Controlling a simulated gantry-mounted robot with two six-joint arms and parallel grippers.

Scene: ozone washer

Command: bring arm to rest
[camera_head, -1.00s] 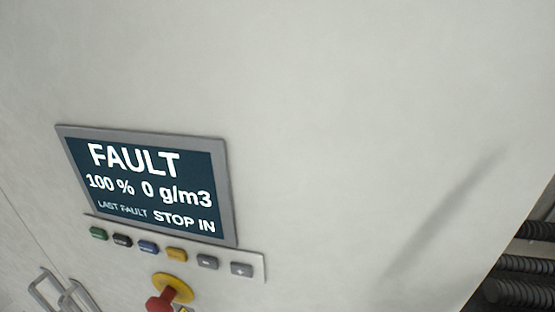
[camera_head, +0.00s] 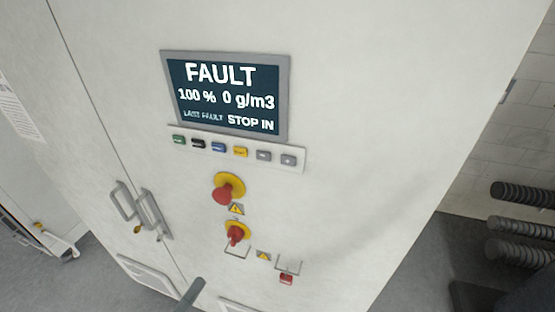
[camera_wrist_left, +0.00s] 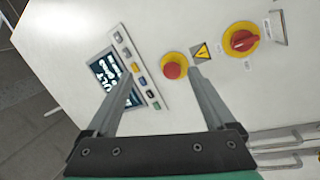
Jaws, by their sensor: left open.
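My left gripper shows in the left wrist view (camera_wrist_left: 160,76) with its two grey fingers spread apart and nothing between them. In the head view only a grey bar that looks like part of my left gripper (camera_head: 192,294) shows at the bottom edge, in front of the cabinet's lower part. My right gripper is not in view.
The white cabinet (camera_head: 350,100) has a FAULT screen (camera_head: 228,95), a button row, the red mushroom button (camera_head: 226,190), a red rotary switch (camera_head: 236,233) and door handles (camera_head: 140,210). Dark ribbed hoses (camera_head: 520,225) are at right. Grey floor is at lower left.

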